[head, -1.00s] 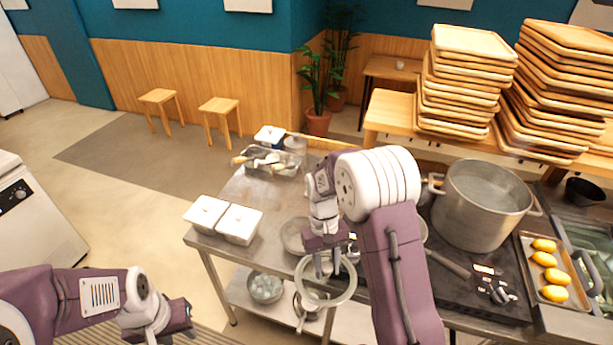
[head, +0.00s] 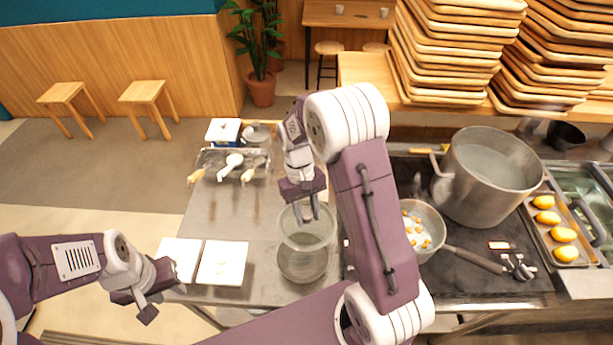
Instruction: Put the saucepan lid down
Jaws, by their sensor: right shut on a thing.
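The saucepan lid (head: 322,238), a clear round disc with a pale rim, is held by my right gripper (head: 306,216), which is shut on it at the top. The lid hangs tilted over the left steel counter, in front of a metal bowl (head: 302,268) that shows below and through it; I cannot tell the exact gap. The saucepan (head: 432,248) stands uncovered on the dark stove, to the right of my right arm, with pale and orange pieces inside and its handle pointing lower right. My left gripper (head: 165,300) is open and empty at the lower left, near white containers.
Two white-lidded containers (head: 222,263) sit at the counter's front left. A utensil tray (head: 232,166) is at the back. A big pot (head: 490,178) and a lemon tray (head: 560,232) stand at the right. Bare counter (head: 225,210) lies left of the lid.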

